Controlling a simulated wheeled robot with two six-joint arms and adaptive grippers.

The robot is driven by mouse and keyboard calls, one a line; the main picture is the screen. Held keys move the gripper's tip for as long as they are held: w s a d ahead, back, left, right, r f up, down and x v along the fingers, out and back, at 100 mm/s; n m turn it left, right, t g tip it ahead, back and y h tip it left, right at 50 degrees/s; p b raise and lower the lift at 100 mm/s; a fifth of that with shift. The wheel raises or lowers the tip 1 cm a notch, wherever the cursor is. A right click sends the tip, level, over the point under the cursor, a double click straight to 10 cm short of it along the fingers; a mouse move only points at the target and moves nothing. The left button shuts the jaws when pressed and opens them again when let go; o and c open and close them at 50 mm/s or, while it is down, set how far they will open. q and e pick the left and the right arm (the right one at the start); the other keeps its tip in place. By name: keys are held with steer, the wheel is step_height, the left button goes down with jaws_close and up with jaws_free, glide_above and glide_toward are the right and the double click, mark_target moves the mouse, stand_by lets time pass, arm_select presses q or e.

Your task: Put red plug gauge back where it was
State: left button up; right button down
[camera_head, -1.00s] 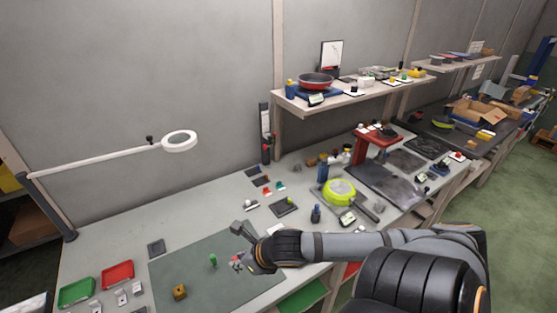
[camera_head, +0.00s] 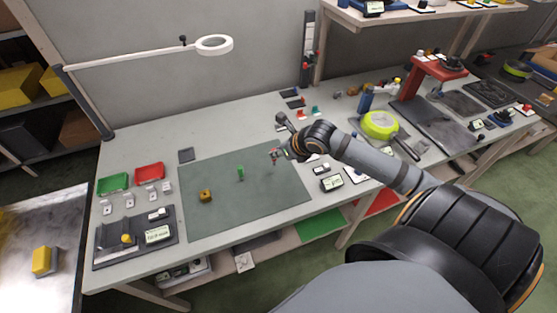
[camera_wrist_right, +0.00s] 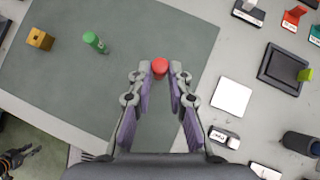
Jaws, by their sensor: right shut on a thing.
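The red plug gauge (camera_wrist_right: 160,68) is held between the fingertips of my right gripper (camera_wrist_right: 160,80), which is shut on it. In the head view, the red gauge (camera_head: 274,161) and my right gripper (camera_head: 276,154) are over the right part of the green mat (camera_head: 215,215). A brass block with a hole (camera_head: 206,195) lies farther left. A dark jointed part at the lower left of the wrist view looks like my left gripper (camera_wrist_right: 18,158); its jaws are unclear.
Red (camera_head: 149,171) and green (camera_head: 113,183) trays sit at the table's left. Small red (camera_wrist_right: 293,17) and teal (camera_wrist_right: 315,38) pieces, a dark square tray (camera_wrist_right: 270,75) and a white plate (camera_wrist_right: 232,97) lie right of the mat.

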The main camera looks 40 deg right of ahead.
steer(key=shift+w+d+f, duration=0.1)
steer(key=shift+f, duration=0.05)
steer(key=f+b, duration=0.1)
steer(key=f, duration=0.1)
steer(key=f+b, duration=0.1)
steer(key=shift+w+d+f+b, duration=0.2)
steer(key=shift+w+f+b, duration=0.05)
steer(key=shift+f+b, duration=0.1)
steer(key=shift+f, duration=0.15)
steer(key=c, duration=1.3)
jaws_free()
